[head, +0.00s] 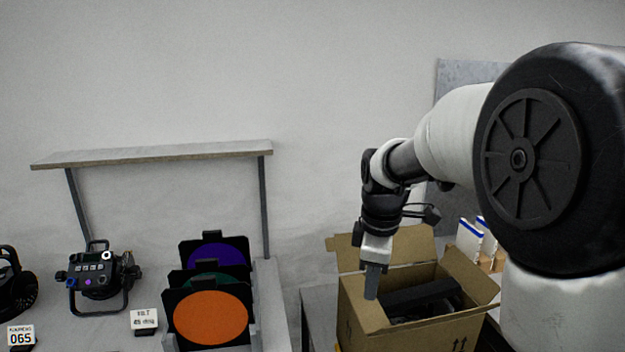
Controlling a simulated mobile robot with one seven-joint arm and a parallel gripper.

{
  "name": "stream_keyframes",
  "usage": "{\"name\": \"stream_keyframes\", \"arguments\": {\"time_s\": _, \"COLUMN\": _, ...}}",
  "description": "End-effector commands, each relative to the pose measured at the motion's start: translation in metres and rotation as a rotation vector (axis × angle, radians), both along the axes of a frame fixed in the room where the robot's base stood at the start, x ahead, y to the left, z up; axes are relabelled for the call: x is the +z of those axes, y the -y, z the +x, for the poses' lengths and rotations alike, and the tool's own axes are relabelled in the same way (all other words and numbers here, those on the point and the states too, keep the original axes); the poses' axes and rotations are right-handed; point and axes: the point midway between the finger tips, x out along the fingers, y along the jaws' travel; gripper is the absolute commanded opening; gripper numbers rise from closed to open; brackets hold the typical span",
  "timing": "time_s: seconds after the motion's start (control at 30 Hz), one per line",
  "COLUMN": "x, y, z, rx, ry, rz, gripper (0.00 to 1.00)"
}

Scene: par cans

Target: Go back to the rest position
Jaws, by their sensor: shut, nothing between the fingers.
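My gripper (371,282) points down in the head view, in front of the open cardboard box (365,325) or over its left part; I cannot tell which. Its fingers are together with nothing between them. The box has its flaps spread and holds a dark object (425,298), partly hidden by the box wall. My arm reaches in from the right side of the view.
On the bench at left stand a black par can (97,278), a tilt sign (145,320), a number card (20,336) and framed colour filters, the front one orange (211,317). A shelf (155,155) rises behind. White-and-blue items (470,240) stand behind the box.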

Motion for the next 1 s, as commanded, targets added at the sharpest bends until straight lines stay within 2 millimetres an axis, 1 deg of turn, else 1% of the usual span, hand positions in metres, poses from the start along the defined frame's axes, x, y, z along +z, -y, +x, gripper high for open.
{"name": "stream_keyframes", "arguments": {"time_s": 0.03, "x": 0.017, "y": 0.003, "z": -0.015, "rx": -0.075, "ry": 0.028, "rz": 0.011, "gripper": 0.0}}
{"name": "stream_keyframes", "arguments": {"time_s": 0.07, "x": 0.025, "y": 0.004, "z": -0.024, "rx": -0.129, "ry": 0.044, "rz": 0.02, "gripper": 0.0}}
{"name": "stream_keyframes", "arguments": {"time_s": 0.1, "x": 0.036, "y": 0.007, "z": -0.038, "rx": -0.207, "ry": 0.067, "rz": 0.035, "gripper": 0.0}}
{"name": "stream_keyframes", "arguments": {"time_s": 0.17, "x": 0.051, "y": 0.01, "z": -0.062, "rx": -0.337, "ry": 0.104, "rz": 0.064, "gripper": 0.0}}
{"name": "stream_keyframes", "arguments": {"time_s": 0.2, "x": 0.059, "y": 0.012, "z": -0.079, "rx": -0.427, "ry": 0.127, "rz": 0.086, "gripper": 0.0}}
{"name": "stream_keyframes", "arguments": {"time_s": 0.23, "x": 0.065, "y": 0.013, "z": -0.091, "rx": -0.495, "ry": 0.147, "rz": 0.105, "gripper": 0.0}}
{"name": "stream_keyframes", "arguments": {"time_s": 0.3, "x": 0.075, "y": 0.017, "z": -0.12, "rx": -0.652, "ry": 0.187, "rz": 0.153, "gripper": 0.0}}
{"name": "stream_keyframes", "arguments": {"time_s": 0.37, "x": 0.079, "y": 0.019, "z": -0.144, "rx": -0.78, "ry": 0.219, "rz": 0.199, "gripper": 0.0}}
{"name": "stream_keyframes", "arguments": {"time_s": 0.4, "x": 0.08, "y": 0.02, "z": -0.158, "rx": -0.858, "ry": 0.238, "rz": 0.229, "gripper": 0.0}}
{"name": "stream_keyframes", "arguments": {"time_s": 0.5, "x": 0.079, "y": 0.022, "z": -0.187, "rx": -1.027, "ry": 0.272, "rz": 0.3, "gripper": 0.0}}
{"name": "stream_keyframes", "arguments": {"time_s": 0.6, "x": 0.075, "y": 0.024, "z": -0.206, "rx": -1.144, "ry": 0.294, "rz": 0.355, "gripper": 0.0}}
{"name": "stream_keyframes", "arguments": {"time_s": 0.7, "x": 0.072, "y": 0.024, "z": -0.215, "rx": -1.21, "ry": 0.304, "rz": 0.388, "gripper": 0.0}}
{"name": "stream_keyframes", "arguments": {"time_s": 0.8, "x": 0.071, "y": 0.024, "z": -0.218, "rx": -1.235, "ry": 0.305, "rz": 0.399, "gripper": 0.0}}
{"name": "stream_keyframes", "arguments": {"time_s": 1.0, "x": 0.071, "y": 0.024, "z": -0.218, "rx": -1.236, "ry": 0.305, "rz": 0.398, "gripper": 0.0}}
